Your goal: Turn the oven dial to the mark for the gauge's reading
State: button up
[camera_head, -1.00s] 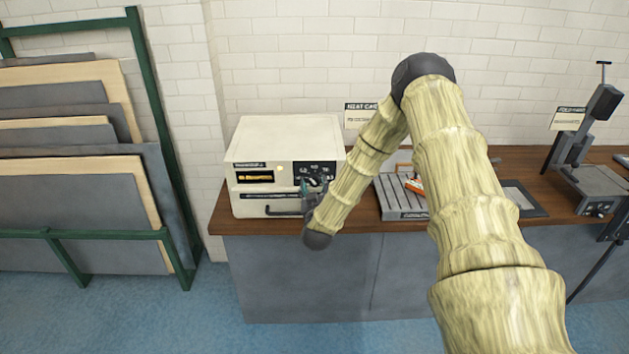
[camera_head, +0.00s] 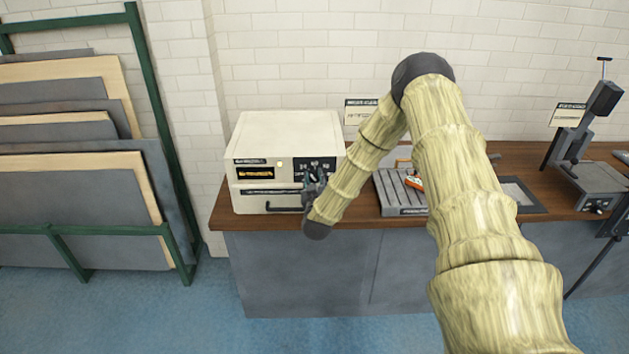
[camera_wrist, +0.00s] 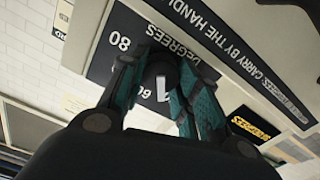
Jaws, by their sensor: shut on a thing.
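The oven (camera_head: 290,135) is a cream box at the left end of the bench, with a black dial panel (camera_head: 327,162) on its front. In the wrist view the dial (camera_wrist: 158,72) is a dark knob with a pale pointer bar. My gripper (camera_wrist: 160,62) has its teal-padded fingers on either side of the dial, shut on it; it also shows in the head view (camera_head: 314,182). Marks "80" (camera_wrist: 120,42) and "60" (camera_wrist: 143,89) are readable beside the dial; other marks are hidden by the fingers. I cannot identify a gauge or its reading.
An oven handle (camera_head: 285,209) runs below the dial. A grooved grey tray (camera_head: 392,198) with an orange-and-white object (camera_head: 414,182) stands right of the oven, partly behind my arm. A sign (camera_head: 360,112) is on the wall. A sheet rack (camera_head: 160,110) stands at left.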

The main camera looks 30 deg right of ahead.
jog(key=shift+f+b, duration=0.1)
jog(key=shift+b, duration=0.2)
jog(key=m+b, duration=0.2)
jog(key=b, duration=0.1)
jog(key=shift+f+m, duration=0.1)
jog(key=shift+m, duration=0.3)
jog(key=m+b, duration=0.4)
jog(key=shift+s+d+m+b, duration=0.1)
jog(key=shift+d+m+b, duration=0.05)
jog(key=shift+m+b, duration=0.15)
jog(key=shift+r, duration=0.2)
jog(key=o, duration=1)
